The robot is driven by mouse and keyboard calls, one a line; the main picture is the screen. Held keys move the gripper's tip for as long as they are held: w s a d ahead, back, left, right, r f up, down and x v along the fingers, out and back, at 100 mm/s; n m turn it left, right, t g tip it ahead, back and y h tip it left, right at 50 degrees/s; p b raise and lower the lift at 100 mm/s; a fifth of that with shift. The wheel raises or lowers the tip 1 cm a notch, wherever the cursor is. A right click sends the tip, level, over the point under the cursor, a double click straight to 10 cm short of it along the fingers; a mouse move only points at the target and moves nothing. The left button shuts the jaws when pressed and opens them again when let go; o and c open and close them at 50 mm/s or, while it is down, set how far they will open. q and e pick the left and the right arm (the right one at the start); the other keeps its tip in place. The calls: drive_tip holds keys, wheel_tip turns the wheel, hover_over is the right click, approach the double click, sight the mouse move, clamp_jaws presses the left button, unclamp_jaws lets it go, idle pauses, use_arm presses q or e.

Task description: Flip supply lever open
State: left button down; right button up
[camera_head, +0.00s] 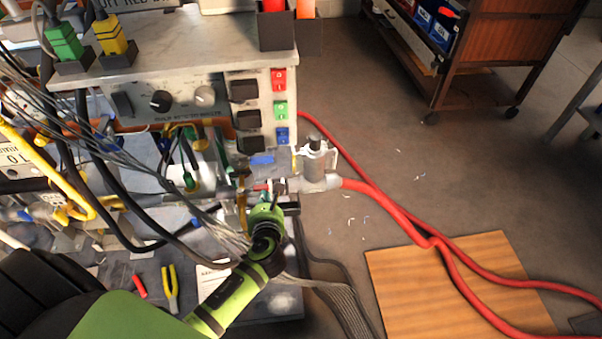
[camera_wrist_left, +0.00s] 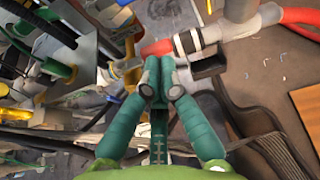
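A small red piece (camera_wrist_left: 156,47), which looks like the supply lever, sits on the pipe fitting just beyond my left fingertips in the left wrist view. It shows as a small red spot (camera_head: 261,187) in the head view, partly crowded by pipes. A metal fitting (camera_wrist_left: 187,41) joins it to a thick red hose. My left gripper (camera_wrist_left: 160,78) has its two green fingers together, with nothing visible between them. In the head view my left gripper (camera_head: 266,210) is just below the fitting. Whether the fingertips touch the lever I cannot tell. My right gripper is not in view.
A grey control box (camera_head: 190,100) with knobs and switches stands behind the pipes. Thick red hoses (camera_head: 400,215) run right over a wooden board (camera_head: 455,280). Dark and grey cables (camera_head: 130,160) crowd the left. Open floor lies right of the fitting.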

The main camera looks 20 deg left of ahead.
sight(262, 160)
use_arm(q)
drive_tip(key=shift+w+d+r+m+t, duration=0.1)
drive_tip(key=shift+w+r+m+t, duration=0.15)
drive_tip(key=shift+r, duration=0.25)
drive_tip(key=shift+w+d+r+m+t, duration=0.1)
drive_tip(key=shift+w+r+m+t, duration=0.05)
drive_tip(key=shift+w+r, duration=0.3)
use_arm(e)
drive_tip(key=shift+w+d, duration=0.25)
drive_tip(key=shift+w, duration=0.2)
use_arm(q)
drive_tip(key=shift+s, duration=0.15)
drive_tip(key=shift+a, duration=0.1)
drive_tip(key=b+x, duration=0.3)
drive_tip(key=x, duration=0.7)
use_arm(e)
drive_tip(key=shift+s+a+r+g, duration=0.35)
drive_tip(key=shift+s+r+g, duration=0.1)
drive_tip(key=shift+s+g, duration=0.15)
